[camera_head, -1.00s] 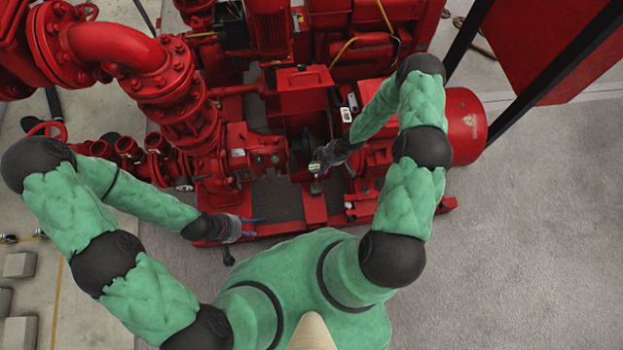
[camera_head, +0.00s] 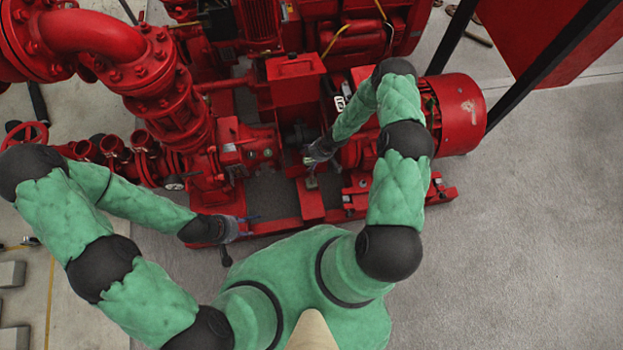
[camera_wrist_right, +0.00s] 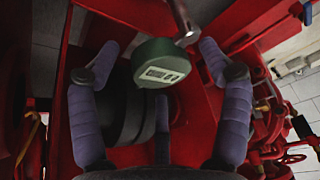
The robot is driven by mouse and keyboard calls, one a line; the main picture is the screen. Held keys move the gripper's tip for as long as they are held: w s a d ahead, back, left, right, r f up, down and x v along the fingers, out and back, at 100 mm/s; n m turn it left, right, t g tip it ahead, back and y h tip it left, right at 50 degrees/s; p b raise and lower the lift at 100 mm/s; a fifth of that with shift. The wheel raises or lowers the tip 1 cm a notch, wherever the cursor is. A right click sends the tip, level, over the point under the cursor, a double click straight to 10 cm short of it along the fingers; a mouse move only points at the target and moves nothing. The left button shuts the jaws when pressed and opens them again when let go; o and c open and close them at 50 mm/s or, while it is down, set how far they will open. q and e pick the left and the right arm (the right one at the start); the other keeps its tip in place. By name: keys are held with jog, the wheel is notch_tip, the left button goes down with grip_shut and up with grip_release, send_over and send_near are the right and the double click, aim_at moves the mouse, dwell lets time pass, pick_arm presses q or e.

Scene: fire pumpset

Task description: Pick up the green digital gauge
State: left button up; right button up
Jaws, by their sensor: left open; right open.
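The green digital gauge (camera_wrist_right: 161,65) is a round, dark green body with a pale display. It shows in the right wrist view, attached to a metal fitting above it. In the head view my right gripper (camera_head: 309,158) reaches into the middle of the red pumpset, and I cannot make out the gauge clearly there. My left gripper (camera_head: 248,228) is open and empty near the front edge of the red base frame.
The red pumpset (camera_head: 298,85) fills the upper middle, with thick pipes (camera_head: 100,38) at the left. A red motor (camera_head: 460,115) stands right of my right arm. Red frame walls stand close around the right gripper. Grey floor (camera_head: 530,230) is clear at the lower right.

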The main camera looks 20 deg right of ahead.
jog(key=shift+x, duration=0.85)
jog(key=shift+s+r, duration=0.1)
grip_shut()
